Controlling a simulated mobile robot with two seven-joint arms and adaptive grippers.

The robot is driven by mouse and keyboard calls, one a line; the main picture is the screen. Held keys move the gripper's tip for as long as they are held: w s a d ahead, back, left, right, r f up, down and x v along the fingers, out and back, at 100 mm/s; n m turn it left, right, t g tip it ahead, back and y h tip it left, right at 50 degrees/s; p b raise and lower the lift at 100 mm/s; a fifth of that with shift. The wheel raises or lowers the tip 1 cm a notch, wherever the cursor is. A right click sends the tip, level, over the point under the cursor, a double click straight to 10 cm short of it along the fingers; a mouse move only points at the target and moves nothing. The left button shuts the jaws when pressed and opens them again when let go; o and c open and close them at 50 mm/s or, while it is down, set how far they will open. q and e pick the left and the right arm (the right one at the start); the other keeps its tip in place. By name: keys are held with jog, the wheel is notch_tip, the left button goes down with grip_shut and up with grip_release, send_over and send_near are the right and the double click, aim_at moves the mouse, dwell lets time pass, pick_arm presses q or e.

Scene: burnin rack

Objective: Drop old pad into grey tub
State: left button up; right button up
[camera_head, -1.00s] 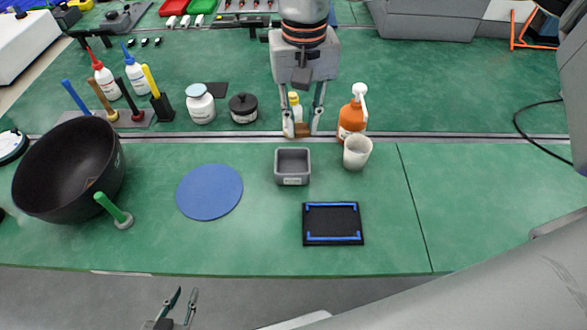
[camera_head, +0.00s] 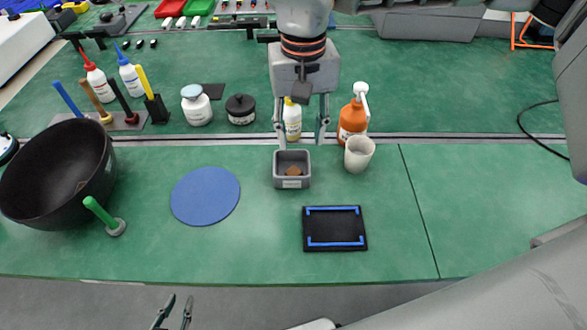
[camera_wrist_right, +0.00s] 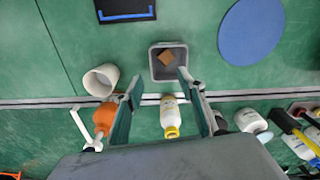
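The old pad (camera_head: 293,171), a small brown piece, lies inside the grey tub (camera_head: 291,184). In the right wrist view the pad (camera_wrist_right: 166,58) also rests in the tub (camera_wrist_right: 153,69), touching its floor. My right gripper (camera_head: 301,140) is open and empty, just behind and above the tub; its spread fingers (camera_wrist_right: 159,84) show in the right wrist view. My left gripper (camera_head: 174,314) hangs in front of the table's near edge, its two fingers apart and nothing between them.
A yellow-capped bottle (camera_head: 292,122) and an orange bottle (camera_head: 352,122) stand behind the tub. A white cup (camera_head: 359,154) stands to its right. A black blue-cornered plate (camera_head: 335,228), blue disc (camera_head: 205,195) and black bowl (camera_head: 60,175) are on the green table, with free room at right.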

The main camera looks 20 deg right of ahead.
notch_tip(320, 180, up, 12)
dwell(0.5)
jog(key=shift+s+a, duration=0.1)
